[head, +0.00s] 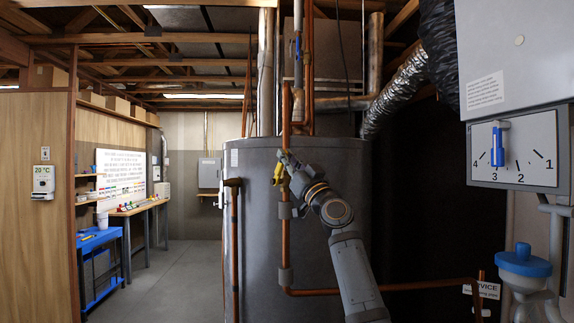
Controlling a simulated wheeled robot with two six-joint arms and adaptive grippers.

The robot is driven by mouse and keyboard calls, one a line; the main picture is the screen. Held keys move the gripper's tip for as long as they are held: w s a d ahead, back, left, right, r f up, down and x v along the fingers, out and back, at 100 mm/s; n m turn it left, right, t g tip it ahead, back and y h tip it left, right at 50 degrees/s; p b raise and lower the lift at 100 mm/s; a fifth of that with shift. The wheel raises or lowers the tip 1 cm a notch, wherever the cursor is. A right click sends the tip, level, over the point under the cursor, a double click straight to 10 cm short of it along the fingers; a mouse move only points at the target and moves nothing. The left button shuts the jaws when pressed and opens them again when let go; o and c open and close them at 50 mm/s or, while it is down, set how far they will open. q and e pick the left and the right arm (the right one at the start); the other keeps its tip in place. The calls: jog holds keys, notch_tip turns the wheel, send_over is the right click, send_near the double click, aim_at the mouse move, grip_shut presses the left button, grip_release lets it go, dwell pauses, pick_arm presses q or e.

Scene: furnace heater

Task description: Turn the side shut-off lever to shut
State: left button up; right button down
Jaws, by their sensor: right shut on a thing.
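A yellow shut-off lever (282,205) sits on the vertical copper pipe (286,110) in front of the large grey tank (258,240). My right gripper (282,165) is shut on the yellow lever at the pipe, reaching up from the lower right. The fingers and wrist hide part of the lever and its valve, so its exact angle is hard to tell. My left gripper is not in view.
A grey box with a numbered dial (516,140) and blue handle (497,145) hangs at the right. Below it is a blue-topped fitting (523,262). A copper pipe (400,287) runs low across the front. Open floor (180,275) lies left of the tank, beside a blue bench (98,240).

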jog(key=c, duration=1.7)
grip_release()
jog(key=shift+f, duration=0.1)
jog(key=v, duration=1.2)
